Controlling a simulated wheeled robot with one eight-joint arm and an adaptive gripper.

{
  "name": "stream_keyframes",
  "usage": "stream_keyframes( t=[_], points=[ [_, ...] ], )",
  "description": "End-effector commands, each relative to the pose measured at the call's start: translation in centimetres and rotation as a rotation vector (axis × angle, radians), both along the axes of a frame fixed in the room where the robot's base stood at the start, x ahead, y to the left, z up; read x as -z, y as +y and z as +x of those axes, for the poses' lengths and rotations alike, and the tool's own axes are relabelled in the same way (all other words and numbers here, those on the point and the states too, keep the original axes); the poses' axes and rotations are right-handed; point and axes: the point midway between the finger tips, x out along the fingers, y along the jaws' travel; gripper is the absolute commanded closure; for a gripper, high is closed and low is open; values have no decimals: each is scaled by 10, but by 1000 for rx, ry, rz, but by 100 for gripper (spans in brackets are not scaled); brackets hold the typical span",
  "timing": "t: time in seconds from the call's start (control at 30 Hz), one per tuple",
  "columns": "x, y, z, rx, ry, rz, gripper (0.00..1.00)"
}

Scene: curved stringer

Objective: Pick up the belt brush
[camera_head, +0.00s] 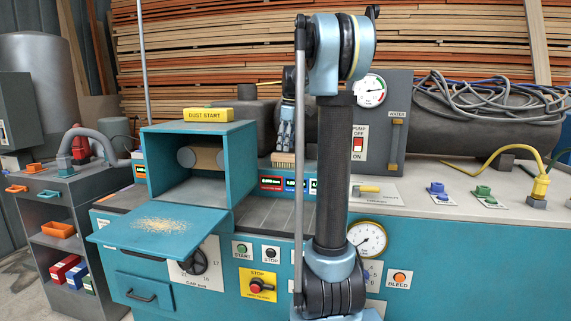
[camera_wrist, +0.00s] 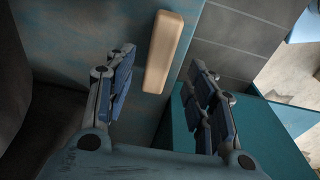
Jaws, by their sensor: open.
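The belt brush (camera_head: 283,160) shows in the head view as a pale tan piece with bristles, just right of the teal dust box on the machine. In the wrist view the belt brush (camera_wrist: 163,52) is a pale wooden bar, slightly tilted, seen between and beyond my two fingers. My gripper (camera_head: 287,135) points down over the brush in the head view, partly beside my dark arm link. In the wrist view my gripper (camera_wrist: 162,62) is open, with a finger on each side of the bar and visible gaps to both. I cannot tell the remaining height above it.
The teal dust box (camera_head: 205,165) with a yellow DUST START block (camera_head: 208,115) stands left of the brush. A grey gauge panel (camera_head: 380,125) stands to the right. A sawdust-covered teal flap (camera_head: 157,224) juts out in front. Coiled hoses (camera_head: 490,95) lie at the far right.

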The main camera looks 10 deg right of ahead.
Motion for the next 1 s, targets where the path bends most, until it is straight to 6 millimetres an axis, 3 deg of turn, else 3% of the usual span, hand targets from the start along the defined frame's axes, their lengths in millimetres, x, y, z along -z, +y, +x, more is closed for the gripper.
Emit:
stream_keyframes(
  t=[0.4, 0.77, 0.9, 1.0],
  points=[
    [45, 3, 2, 1, 0, 0, 50],
    [53, 4, 2, 1, 0, 0, 50],
    [53, 4, 2, 1, 0, 0, 82],
    [53, 4, 2, 1, 0, 0, 100]
  ],
)
